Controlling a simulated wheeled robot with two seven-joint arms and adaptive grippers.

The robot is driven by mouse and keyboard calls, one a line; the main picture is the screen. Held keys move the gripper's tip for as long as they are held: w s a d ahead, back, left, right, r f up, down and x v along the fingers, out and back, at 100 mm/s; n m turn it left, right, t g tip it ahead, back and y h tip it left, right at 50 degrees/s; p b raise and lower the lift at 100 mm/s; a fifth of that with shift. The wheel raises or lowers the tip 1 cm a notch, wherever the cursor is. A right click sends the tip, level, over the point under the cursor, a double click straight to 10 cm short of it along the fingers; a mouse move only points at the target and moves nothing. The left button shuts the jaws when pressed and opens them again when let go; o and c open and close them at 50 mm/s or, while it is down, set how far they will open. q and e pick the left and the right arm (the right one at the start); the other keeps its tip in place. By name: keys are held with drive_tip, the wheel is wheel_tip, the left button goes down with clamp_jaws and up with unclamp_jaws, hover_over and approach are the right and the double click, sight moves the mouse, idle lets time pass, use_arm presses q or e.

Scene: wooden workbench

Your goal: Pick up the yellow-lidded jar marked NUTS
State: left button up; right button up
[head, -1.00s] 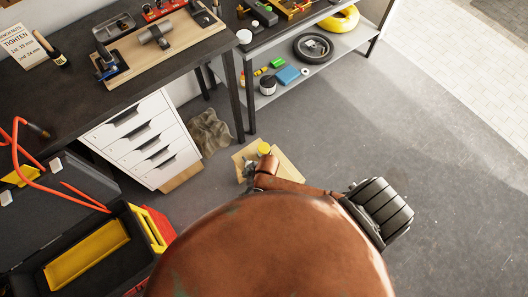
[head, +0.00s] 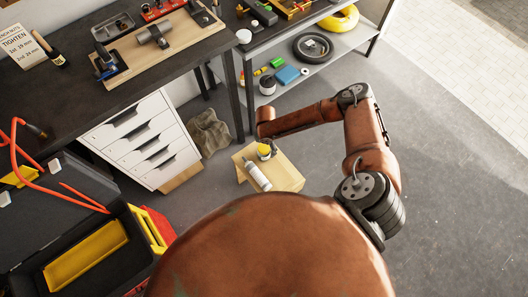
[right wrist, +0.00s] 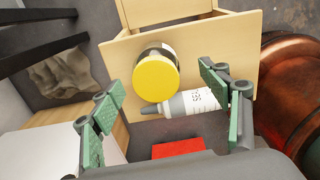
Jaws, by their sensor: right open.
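The yellow-lidded jar (head: 264,152) stands on a small light-wood stool (head: 287,180) on the floor. In the right wrist view the jar (right wrist: 156,80) shows mostly its round yellow lid, with a dark strip of its side; the word on it cannot be read. My right gripper (right wrist: 163,100) is open and empty, its green-padded fingers spread left and right of the view with the lid between and beyond them. My left gripper is not in view.
A white bottle (head: 257,176) with a grey nozzle lies close beside the jar on the stool; it also shows in the right wrist view (right wrist: 193,103). A crumpled cloth (head: 209,134), white drawers (head: 143,140) and a shelf (head: 310,70) stand nearby. Floor to the right is clear.

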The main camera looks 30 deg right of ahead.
drive_tip(key=f, duration=0.2)
drive_tip(key=f+b, duration=0.1)
drive_tip(key=f, duration=0.1)
drive_tip(key=f+b, duration=0.1)
drive_tip(key=f, duration=0.1)
drive_tip(key=shift+w+a+f, duration=0.2)
drive_tip(key=shift+w+a, duration=0.05)
drive_tip(key=shift+w, duration=0.05)
drive_tip(key=shift+c, duration=0.7)
drive_tip(key=c, duration=1.6)
